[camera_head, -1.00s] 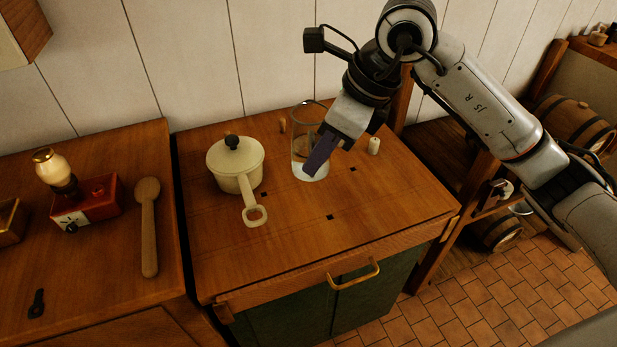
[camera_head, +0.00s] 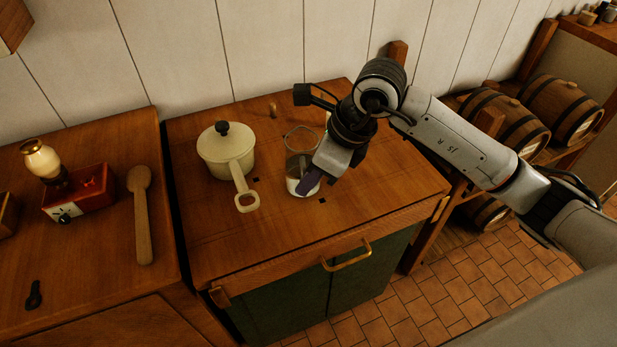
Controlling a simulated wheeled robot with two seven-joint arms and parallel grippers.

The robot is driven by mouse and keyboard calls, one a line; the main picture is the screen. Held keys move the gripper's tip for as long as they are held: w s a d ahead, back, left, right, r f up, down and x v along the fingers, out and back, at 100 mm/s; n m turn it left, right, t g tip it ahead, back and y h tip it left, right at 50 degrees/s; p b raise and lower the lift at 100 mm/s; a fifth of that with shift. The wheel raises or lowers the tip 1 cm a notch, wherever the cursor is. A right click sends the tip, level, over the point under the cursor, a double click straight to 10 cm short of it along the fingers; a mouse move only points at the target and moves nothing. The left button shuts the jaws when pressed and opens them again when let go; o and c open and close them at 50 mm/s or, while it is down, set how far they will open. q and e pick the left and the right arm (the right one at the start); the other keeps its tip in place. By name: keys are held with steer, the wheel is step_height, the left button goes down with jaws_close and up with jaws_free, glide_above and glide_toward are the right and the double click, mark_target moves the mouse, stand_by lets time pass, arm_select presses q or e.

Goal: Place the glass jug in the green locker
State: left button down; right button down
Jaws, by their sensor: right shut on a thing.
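The glass jug (camera_head: 299,146) is clear and appears upright over the wooden top of the green locker. My right gripper (camera_head: 310,184) is shut on the jug from its right side, and its finger hides part of the glass. I cannot tell whether the jug's base touches the top. The green locker (camera_head: 287,306) stands below, with dark green doors and a brass handle (camera_head: 347,256) at the front. Its doors look shut. My left gripper is not in view.
A cream saucepan (camera_head: 226,150) with a lid stands left of the jug, its handle pointing forward. A wooden spoon (camera_head: 142,215) and a red grinder-like box (camera_head: 78,192) lie on the left counter. Barrels (camera_head: 505,120) sit on a rack at right.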

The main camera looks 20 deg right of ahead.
steer(key=c, duration=1.9)
jaws_free()
steer(key=shift+f, duration=0.1)
steer(key=shift+o, duration=0.2)
steer(key=v, duration=1.2)
